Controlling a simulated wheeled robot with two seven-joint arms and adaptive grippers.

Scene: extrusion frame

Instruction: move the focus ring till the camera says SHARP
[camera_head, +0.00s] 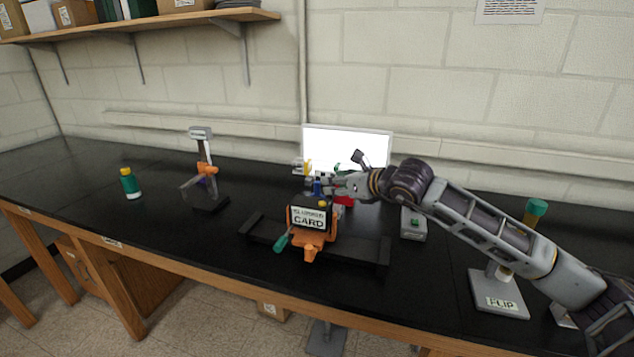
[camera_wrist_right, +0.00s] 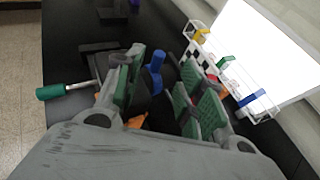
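My right gripper (camera_head: 333,187) reaches in from the right, above the middle of the bench. In the right wrist view its green-padded fingers (camera_wrist_right: 168,88) are spread apart. A blue upright lever or peg (camera_wrist_right: 153,72) on a dark round part shows between them. I cannot tell whether the fingers touch it, or whether that part is the focus ring. In front of the gripper, a white card reading "CARD" (camera_head: 309,218) stands in an orange mount (camera_head: 311,247) on a black rail (camera_head: 262,232). I see no SHARP readout. My left gripper is not in view.
A bright blank panel (camera_head: 345,140) stands behind. A rack (camera_wrist_right: 232,73) with coloured pieces is beside the fingers. A green handle (camera_head: 281,243) juts from the mount. A clamp stand (camera_head: 203,170) and bottle (camera_head: 130,184) are left; a FLIP stand (camera_head: 498,296) is right.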

